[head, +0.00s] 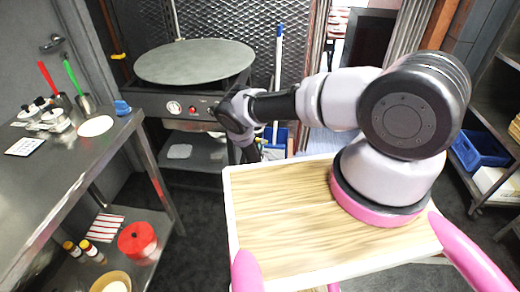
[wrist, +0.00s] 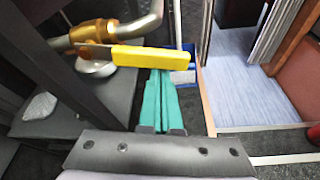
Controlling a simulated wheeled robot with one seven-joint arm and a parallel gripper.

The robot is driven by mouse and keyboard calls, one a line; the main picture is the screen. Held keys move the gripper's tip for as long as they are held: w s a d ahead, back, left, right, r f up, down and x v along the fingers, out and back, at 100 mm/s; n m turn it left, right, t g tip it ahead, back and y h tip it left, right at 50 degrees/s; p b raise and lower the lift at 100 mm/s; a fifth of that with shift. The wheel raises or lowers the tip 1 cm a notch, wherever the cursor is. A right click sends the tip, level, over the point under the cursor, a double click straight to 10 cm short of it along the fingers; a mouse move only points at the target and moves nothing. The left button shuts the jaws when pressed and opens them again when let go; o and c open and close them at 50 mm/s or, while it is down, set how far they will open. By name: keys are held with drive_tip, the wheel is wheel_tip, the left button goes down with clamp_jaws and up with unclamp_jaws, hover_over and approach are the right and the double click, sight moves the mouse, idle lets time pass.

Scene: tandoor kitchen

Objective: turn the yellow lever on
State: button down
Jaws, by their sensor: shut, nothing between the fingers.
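The yellow lever (wrist: 150,58) shows in the wrist view, attached to a brass valve (wrist: 92,32) on a metal pipe (wrist: 150,20). The lever lies nearly level, pointing right from the valve. My gripper (wrist: 161,76) is shut, its teal fingers together and empty. Their tips are just below the lever in the picture; I cannot tell whether they touch it. In the head view my gripper (head: 250,153) hangs in front of the right side of the round-topped griddle (head: 195,62). I cannot make out the lever there.
A steel table (head: 75,160) with cups and small items stands on the left. Shelves with a blue crate (head: 480,150) stand at the right.

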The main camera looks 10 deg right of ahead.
drive_tip(key=shift+s+d+r+n+h, duration=0.1)
drive_tip(key=shift+d+r+n+h, duration=0.1)
drive_tip(key=shift+r+n+h, duration=0.3)
drive_tip(key=shift+s+d+r+n+h, duration=0.1)
drive_tip(key=shift+d+r+n+h, duration=0.1)
drive_tip(key=shift+r+n, duration=0.45)
